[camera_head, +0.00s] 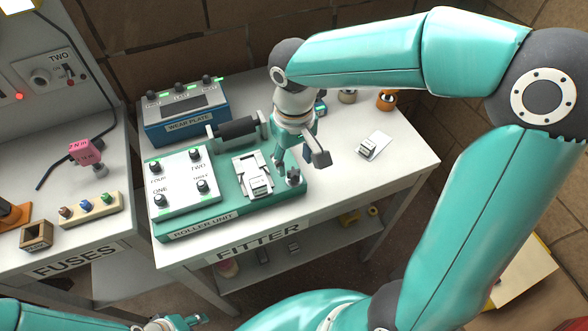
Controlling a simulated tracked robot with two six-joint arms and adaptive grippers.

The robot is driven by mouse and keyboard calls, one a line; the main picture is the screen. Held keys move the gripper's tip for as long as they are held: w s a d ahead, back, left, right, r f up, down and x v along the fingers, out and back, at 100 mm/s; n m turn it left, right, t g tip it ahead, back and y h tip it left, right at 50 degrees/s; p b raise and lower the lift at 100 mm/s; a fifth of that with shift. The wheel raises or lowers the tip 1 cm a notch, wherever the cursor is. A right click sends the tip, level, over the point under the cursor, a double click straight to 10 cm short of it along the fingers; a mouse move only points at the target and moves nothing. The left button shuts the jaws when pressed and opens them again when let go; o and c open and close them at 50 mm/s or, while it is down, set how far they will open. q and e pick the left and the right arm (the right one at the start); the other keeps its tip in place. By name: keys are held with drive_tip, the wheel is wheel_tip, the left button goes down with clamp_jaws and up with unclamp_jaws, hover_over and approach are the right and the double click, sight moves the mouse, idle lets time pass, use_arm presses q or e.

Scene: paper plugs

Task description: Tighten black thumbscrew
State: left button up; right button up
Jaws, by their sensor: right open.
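The green roller unit (235,209) sits on the front of the white FITTER table. A black knob (293,177) at its right end looks like the black thumbscrew. My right gripper (299,162) is open above and around this knob's area, its fingers spread left and right; I cannot tell whether they touch it. A white and metal block (255,182) sits left of the knob, and a black roller (236,128) lies behind. The unit's white panel (182,187) carries several black knobs marked ONE to FOUR. My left gripper (178,323) only partly shows at the bottom edge.
A blue WEAR PLATE box (186,118) stands behind the roller unit. A small white part (374,145) lies on the right of the table, with an orange-brown item (387,99) behind it. The FUSES table (85,240) is at left. The table's front right is clear.

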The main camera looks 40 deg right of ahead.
sight(294, 172)
drive_tip(key=shift+f+b, duration=1.7)
drive_tip(key=shift+f, duration=0.3)
clamp_jaws()
